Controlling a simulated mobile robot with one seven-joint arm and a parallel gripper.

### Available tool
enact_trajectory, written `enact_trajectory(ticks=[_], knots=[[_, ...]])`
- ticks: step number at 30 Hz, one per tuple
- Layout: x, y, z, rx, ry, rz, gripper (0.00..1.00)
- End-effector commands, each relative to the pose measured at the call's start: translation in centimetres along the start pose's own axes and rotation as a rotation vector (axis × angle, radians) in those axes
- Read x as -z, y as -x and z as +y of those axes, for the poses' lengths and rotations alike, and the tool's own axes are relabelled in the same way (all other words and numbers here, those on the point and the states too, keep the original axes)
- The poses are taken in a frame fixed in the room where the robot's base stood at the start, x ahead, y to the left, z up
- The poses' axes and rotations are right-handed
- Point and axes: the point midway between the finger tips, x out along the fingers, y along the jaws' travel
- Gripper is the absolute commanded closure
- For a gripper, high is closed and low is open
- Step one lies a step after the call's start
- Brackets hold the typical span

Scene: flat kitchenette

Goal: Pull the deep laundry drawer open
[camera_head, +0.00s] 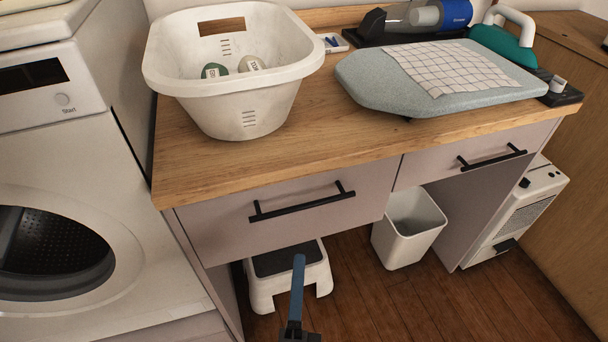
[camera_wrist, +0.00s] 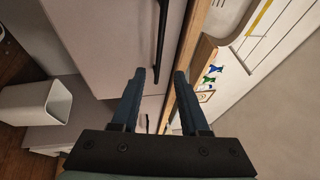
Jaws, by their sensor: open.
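The left drawer (camera_head: 225,225), with the taller plain front, is shut under the wooden worktop. Its long black bar handle (camera_head: 302,203) runs level across the front. The same handle shows in the wrist view (camera_wrist: 162,40), beyond and above my fingertips. A second, shallower-looking drawer (camera_head: 425,170) with its own black handle (camera_head: 492,157) is shut to the right. In the head view my gripper (camera_head: 298,262) shows below the left handle, in front of the cabinet; only one finger is clear there.
A washing machine (camera_head: 60,200) stands at the left. A step stool (camera_head: 262,288) and a white bin (camera_head: 437,220) stand under the drawers. A white basket (camera_head: 180,88) and an ironing board (camera_head: 365,92) rest on the worktop (camera_head: 190,165). Floor (camera_head: 400,305) shows in front.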

Motion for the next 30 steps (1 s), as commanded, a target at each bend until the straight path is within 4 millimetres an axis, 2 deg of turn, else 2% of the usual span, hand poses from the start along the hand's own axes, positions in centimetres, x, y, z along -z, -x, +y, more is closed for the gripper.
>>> enact_trajectory(ticks=[5,21,25,30], knots=[[0.2,-0.8,0.1,-0.004,-0.007,0.005,0.55],[0.1,-10.4,0.1,-0.002,-0.007,0.005,0.55],[0.2,-11.8,0.2,-0.003,-0.005,0.005,0.55],[0.2,-12.7,0.2,-0.005,-0.004,0.003,0.55]])
